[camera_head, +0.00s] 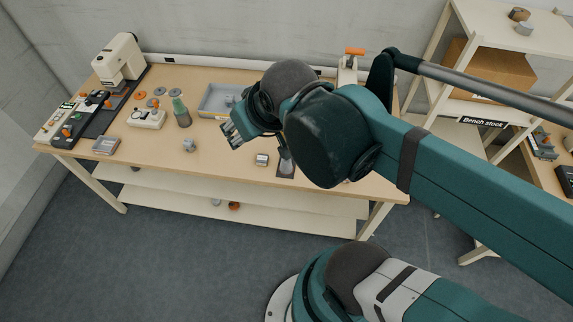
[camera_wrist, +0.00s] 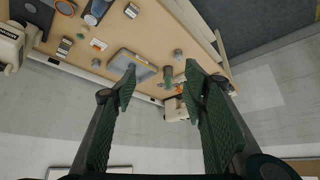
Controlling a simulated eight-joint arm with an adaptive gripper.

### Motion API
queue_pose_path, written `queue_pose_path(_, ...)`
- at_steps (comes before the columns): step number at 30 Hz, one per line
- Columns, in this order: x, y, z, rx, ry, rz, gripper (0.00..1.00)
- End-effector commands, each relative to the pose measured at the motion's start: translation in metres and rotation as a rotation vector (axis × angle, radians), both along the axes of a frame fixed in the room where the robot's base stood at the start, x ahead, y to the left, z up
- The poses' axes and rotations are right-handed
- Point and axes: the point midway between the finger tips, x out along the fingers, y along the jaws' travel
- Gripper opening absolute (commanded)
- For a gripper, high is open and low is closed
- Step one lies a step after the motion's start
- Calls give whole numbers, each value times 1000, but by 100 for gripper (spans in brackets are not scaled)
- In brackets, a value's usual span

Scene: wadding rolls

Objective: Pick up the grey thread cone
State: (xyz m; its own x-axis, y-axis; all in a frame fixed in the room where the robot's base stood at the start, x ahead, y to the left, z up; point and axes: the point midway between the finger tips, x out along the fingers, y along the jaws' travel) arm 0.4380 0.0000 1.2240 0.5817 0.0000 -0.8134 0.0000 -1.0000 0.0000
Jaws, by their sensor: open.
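A small grey piece (camera_head: 189,145) stands alone near the front of the bench; it is too small to be sure it is the grey thread cone. It also shows in the wrist view (camera_wrist: 178,53), above and right of the middle between my fingers. Behind it stands a tapered green-and-grey piece (camera_head: 181,112). My gripper (camera_head: 231,134) is above the bench, to the right of the grey piece and apart from it. In the wrist view my gripper (camera_wrist: 160,70) has its two green fingers wide apart with nothing held.
A grey tray (camera_head: 207,112) lies at the back, partly behind my gripper. A white sewing machine (camera_head: 119,58) stands at the back left. A small white box (camera_head: 147,120) and a shallow grey tray (camera_head: 105,147) lie left. Bare bench top surrounds the grey piece.

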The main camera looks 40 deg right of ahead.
Motion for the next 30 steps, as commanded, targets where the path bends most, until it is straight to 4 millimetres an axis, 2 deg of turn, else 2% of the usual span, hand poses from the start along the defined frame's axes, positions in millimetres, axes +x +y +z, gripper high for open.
queue_pose_path(17,3,-2,-6,9,12,-25,35)
queue_pose_path(23,12,-10,-23,36,46,-104,35)
queue_pose_path(30,25,-24,-53,81,104,-258,35)
